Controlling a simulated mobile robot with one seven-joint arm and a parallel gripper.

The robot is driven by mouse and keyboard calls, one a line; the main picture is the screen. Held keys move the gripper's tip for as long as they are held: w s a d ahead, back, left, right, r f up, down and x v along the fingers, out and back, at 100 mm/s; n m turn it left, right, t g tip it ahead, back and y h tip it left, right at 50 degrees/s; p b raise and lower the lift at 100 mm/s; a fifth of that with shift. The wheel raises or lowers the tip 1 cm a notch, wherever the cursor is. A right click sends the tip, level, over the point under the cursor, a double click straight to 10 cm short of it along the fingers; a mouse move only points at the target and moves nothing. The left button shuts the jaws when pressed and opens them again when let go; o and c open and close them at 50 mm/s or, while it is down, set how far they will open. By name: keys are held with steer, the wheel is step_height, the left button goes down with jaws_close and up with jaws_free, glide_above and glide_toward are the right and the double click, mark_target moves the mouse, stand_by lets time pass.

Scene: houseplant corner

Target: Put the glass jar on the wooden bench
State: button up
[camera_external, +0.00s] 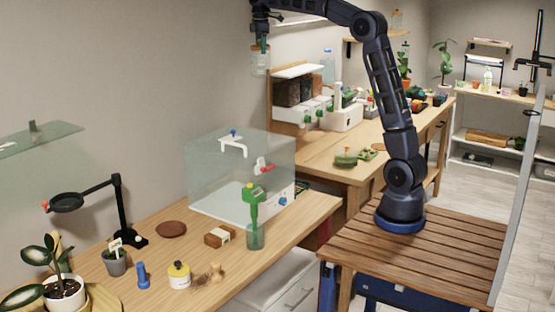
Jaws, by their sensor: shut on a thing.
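My gripper (263,41) is at the top of the external view, left of my arm's raised elbow. It is shut on a clear glass jar (260,65), which hangs upright below it, high in the air near the wall. Fine finger detail is too small to tell. A light wooden bench (205,262) runs across the lower left, well below the jar. A second light wooden worktop (318,153) lies behind it, to the right. The jar touches neither surface.
A clear box enclosure (240,170) stands on the front bench, with a green-topped bottle (255,235) before it. A shelf unit (297,72) rises behind the jar.

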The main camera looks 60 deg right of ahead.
steer(key=s+d+f+m, duration=0.15)
steer(key=s+d, duration=0.45)
steer(key=d, duration=0.8)
steer(key=s+d+f+m, duration=0.1)
steer(key=s+d+m, duration=0.2)
steer(key=s+d, duration=0.75)
steer(key=s+d+f+m, duration=0.1)
steer(key=s+d+m, duration=0.2)
steer(key=d, duration=1.5)
steer(key=w+d+f, duration=0.1)
steer(key=d+f, duration=0.6)
steer(key=f, duration=0.3)
steer(key=w+d+f, duration=0.1)
steer(key=d+f, duration=0.5)
steer(key=f, duration=0.4)
step_height(320, 180, down, 21)
steer(key=shift+s+r, duration=0.15)
steer(key=shift+r, duration=0.05)
steer(key=shift+f, duration=0.1)
